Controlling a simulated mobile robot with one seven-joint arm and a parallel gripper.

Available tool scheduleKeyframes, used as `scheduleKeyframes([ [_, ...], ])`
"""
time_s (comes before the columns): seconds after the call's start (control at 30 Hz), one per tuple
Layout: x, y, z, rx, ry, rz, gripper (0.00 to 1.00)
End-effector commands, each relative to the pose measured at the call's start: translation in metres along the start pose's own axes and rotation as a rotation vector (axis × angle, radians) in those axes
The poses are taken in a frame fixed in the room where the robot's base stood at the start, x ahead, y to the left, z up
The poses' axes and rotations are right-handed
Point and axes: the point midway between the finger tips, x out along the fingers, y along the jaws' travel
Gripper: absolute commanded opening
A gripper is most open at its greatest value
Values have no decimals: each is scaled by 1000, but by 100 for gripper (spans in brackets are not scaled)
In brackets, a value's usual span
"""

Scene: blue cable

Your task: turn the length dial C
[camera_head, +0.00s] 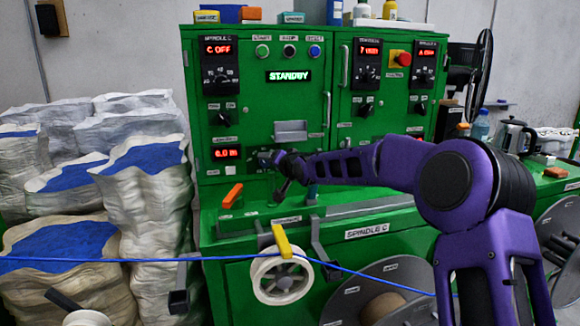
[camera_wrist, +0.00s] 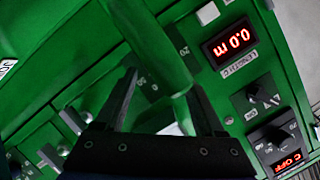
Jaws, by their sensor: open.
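The length display C (camera_head: 227,153) reads 0.0 m on the front of the green cabinet; it also shows in the wrist view (camera_wrist: 234,39), upside down above its LENGTH C label. The length dial C (camera_head: 264,160) is just right of the display, partly hidden by my gripper (camera_head: 284,167). In the wrist view a green bar-like part, seemingly the dial's knob (camera_wrist: 148,42), lies between the two open fingers of my gripper (camera_wrist: 160,75), with a scale number 20 beside it. I cannot tell whether a finger touches it.
A black selector knob (camera_wrist: 262,96) and the C OFF display (camera_head: 218,49) are above the length display. An orange handle (camera_head: 232,195) stands on the ledge below. A blue cable (camera_head: 215,257) runs past a white reel (camera_head: 281,281) in front. Stacked sacks (camera_head: 150,190) stand left.

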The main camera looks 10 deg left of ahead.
Motion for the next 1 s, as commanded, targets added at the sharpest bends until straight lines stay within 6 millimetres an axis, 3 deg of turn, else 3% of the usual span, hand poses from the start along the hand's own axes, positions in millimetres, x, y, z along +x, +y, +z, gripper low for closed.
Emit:
scheduleKeyframes([
  [0.2,-48,1,-3,-1,3,3,71],
  [0.5,-106,1,-3,1,3,3,71],
  [0.7,-130,1,-3,1,3,2,71],
  [1.0,-141,0,0,1,0,1,71],
])
